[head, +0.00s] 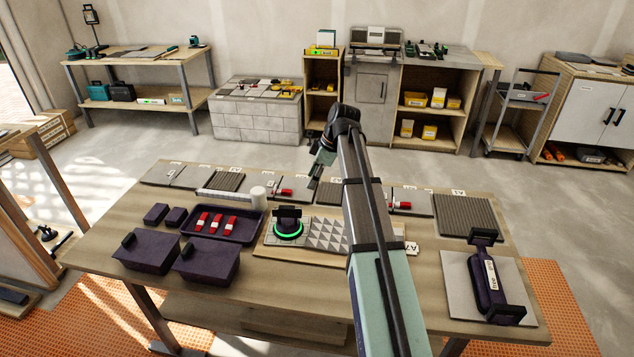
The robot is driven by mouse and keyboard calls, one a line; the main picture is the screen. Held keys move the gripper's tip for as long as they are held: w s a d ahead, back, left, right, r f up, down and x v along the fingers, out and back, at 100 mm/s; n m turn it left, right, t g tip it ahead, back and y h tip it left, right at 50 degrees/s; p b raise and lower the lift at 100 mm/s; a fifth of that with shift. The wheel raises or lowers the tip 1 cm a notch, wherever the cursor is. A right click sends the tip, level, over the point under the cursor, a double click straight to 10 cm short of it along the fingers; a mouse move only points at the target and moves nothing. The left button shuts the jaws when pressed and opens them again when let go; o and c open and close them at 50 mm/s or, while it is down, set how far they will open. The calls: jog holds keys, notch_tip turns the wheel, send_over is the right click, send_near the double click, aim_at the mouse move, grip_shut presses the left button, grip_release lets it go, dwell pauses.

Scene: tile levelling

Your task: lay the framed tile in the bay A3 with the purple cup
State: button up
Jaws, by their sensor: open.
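A dark purple lifter (487,284) with black ends and a white label lies on a plain light grey slab (458,283) at the table's right. I cannot tell which tile is the framed one. Labelled bays run along the table's back edge; the A3 label is too small to pick out. My gripper (314,183) is open and empty above the back middle of the table; my arm hides part of the row.
A purple tray (247,238) holds several red-and-white pieces. Two lidded purple boxes (147,252) (208,262) stand at the front left. A white cylinder (258,198) stands behind the tray. A ribbed dark tile (466,217) lies at back right. The front middle of the table is clear.

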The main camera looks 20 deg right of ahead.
aim_at(297, 208)
jog(key=p+x, duration=0.3)
jog(key=x, duration=1.4)
jog(key=shift+f+p, duration=0.1)
jog(key=shift+p, duration=0.2)
jog(key=shift+c, duration=0.3)
grip_shut()
jog(key=shift+o, duration=0.2)
grip_release()
